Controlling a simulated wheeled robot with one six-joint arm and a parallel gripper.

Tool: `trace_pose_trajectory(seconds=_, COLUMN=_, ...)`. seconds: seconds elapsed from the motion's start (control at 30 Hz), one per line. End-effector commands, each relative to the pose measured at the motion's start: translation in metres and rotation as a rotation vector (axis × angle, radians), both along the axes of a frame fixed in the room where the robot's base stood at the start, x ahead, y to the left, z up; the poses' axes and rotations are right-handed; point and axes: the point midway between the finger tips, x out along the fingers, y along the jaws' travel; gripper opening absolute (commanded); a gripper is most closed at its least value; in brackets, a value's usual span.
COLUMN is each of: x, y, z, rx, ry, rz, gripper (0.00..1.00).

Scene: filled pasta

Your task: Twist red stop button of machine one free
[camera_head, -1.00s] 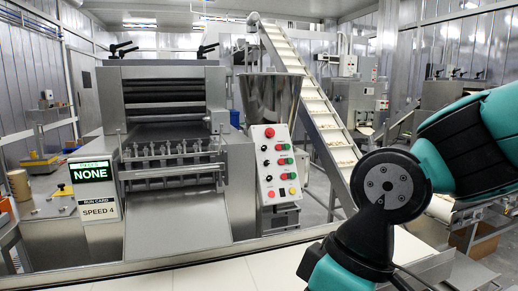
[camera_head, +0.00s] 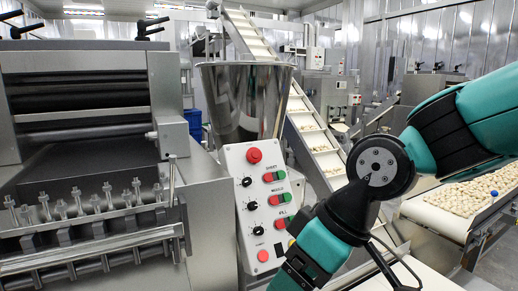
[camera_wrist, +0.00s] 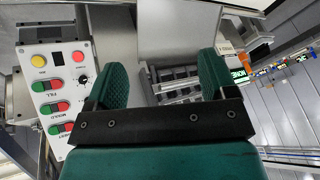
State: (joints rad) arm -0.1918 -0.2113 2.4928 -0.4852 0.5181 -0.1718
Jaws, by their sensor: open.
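The control panel (camera_head: 258,205) is a white slanted board below the steel hopper. A large round red stop button (camera_head: 254,155) sits at its top, apart from the paired red and green buttons and black knobs. In the wrist view the panel (camera_wrist: 45,95) appears upside down at the left; the red stop button is not visible there. My gripper (camera_wrist: 163,75) is open and empty, with its two green pads apart and to the right of the panel. In the head view my arm covers the panel's lower right corner, and the fingertips cannot be made out.
The roller machine (camera_head: 80,130) stands left of the panel, with a row of bolts (camera_head: 90,205) along its front. The hopper (camera_head: 245,100) rises above the panel. An inclined conveyor (camera_head: 310,130) runs behind. A belt of pasta (camera_head: 460,195) lies at the right.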

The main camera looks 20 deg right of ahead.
Motion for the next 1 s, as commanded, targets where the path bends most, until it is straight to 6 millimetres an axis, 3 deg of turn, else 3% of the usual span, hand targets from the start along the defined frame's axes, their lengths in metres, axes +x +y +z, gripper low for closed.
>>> trace_pose_trajectory(seconds=0.03, x=0.037, y=-0.003, z=0.016, rx=0.031, ry=-0.101, rz=-0.008, gripper=0.78)
trace_pose_trajectory(seconds=0.1, x=0.091, y=-0.012, z=0.034, rx=0.059, ry=-0.284, rz=-0.012, gripper=0.78)
trace_pose_trajectory(seconds=0.2, x=0.161, y=-0.039, z=0.057, rx=0.047, ry=-0.547, rz=-0.032, gripper=0.78)
trace_pose_trajectory(seconds=0.33, x=0.225, y=-0.081, z=0.082, rx=-0.03, ry=-0.819, rz=-0.066, gripper=0.78)
trace_pose_trajectory(seconds=0.43, x=0.25, y=-0.104, z=0.092, rx=-0.088, ry=-0.945, rz=-0.084, gripper=0.78)
trace_pose_trajectory(seconds=0.57, x=0.266, y=-0.113, z=0.096, rx=-0.121, ry=-1.009, rz=-0.09, gripper=0.78)
trace_pose_trajectory(seconds=0.77, x=0.295, y=-0.1, z=0.086, rx=-0.119, ry=-1.008, rz=-0.085, gripper=0.78)
trace_pose_trajectory(seconds=1.0, x=0.344, y=-0.081, z=0.068, rx=-0.118, ry=-1.008, rz=-0.084, gripper=0.78)
